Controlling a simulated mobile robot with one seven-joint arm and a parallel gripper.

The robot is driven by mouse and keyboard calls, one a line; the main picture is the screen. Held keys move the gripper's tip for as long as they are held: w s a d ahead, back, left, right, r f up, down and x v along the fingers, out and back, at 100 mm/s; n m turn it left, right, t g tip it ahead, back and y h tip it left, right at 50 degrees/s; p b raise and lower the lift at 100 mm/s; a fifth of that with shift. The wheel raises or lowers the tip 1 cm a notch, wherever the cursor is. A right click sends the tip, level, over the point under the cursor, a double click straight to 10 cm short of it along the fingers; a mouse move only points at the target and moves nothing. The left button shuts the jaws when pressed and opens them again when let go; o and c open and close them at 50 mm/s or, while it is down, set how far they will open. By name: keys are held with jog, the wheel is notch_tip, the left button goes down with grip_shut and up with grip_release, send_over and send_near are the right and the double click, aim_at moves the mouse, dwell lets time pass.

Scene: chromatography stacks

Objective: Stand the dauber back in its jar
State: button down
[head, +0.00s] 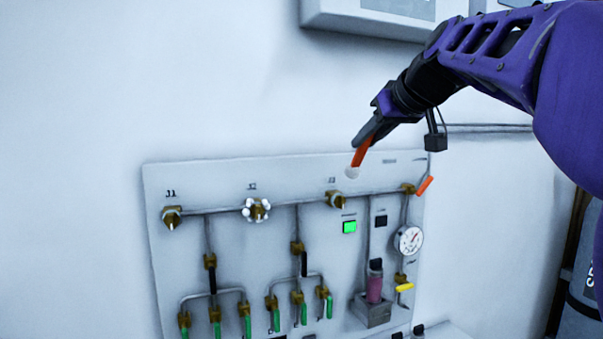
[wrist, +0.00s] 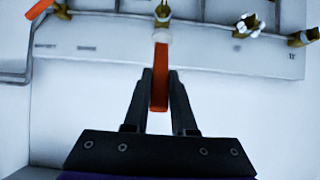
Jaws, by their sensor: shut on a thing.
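The dauber (head: 361,154) is an orange stick with a white round tip. My gripper (head: 366,139) is shut on its upper part and holds it slightly tilted, tip down, in front of the panel's upper edge. In the wrist view the dauber (wrist: 160,60) stands between the two fingers of my gripper (wrist: 160,77), its pale tip pointing away from me. A jar with pink contents and a dark top (head: 374,285) stands on a grey bracket low on the panel. It is below the dauber and slightly right, well apart from it. The jar's mouth is too small to judge.
The wall panel (head: 225,180) carries brass valves, pipes, green-handled taps, a lit green button (head: 349,227) and a gauge (head: 408,240). An orange-handled lever (head: 425,185) is at its right edge. More dark-topped items (head: 418,329) show at the bottom edge.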

jog(key=shift+s+r, duration=0.2)
jog(key=shift+r, duration=0.1)
jog(key=d+f+g+b, duration=0.2)
jog(key=f+b, duration=0.1)
jog(key=f, duration=1.3)
jog(key=d+f+g+h+b, duration=0.1)
jog(key=d+f+g+b, duration=0.1)
jog(key=f, duration=1.5)
jog(key=d+f+g+h+b, duration=0.1)
jog(key=d+f+g+b, duration=0.1)
jog(key=f, duration=1.5)
jog(key=shift+w+d+g+b, duration=0.3)
jog(key=shift+w+d+b, duration=0.2)
jog(key=shift+b, duration=0.9)
jog(key=shift+b, duration=0.3)
jog(key=shift+f, duration=0.25)
jog(key=shift+f, duration=1.65)
jog(key=shift+f, duration=0.25)
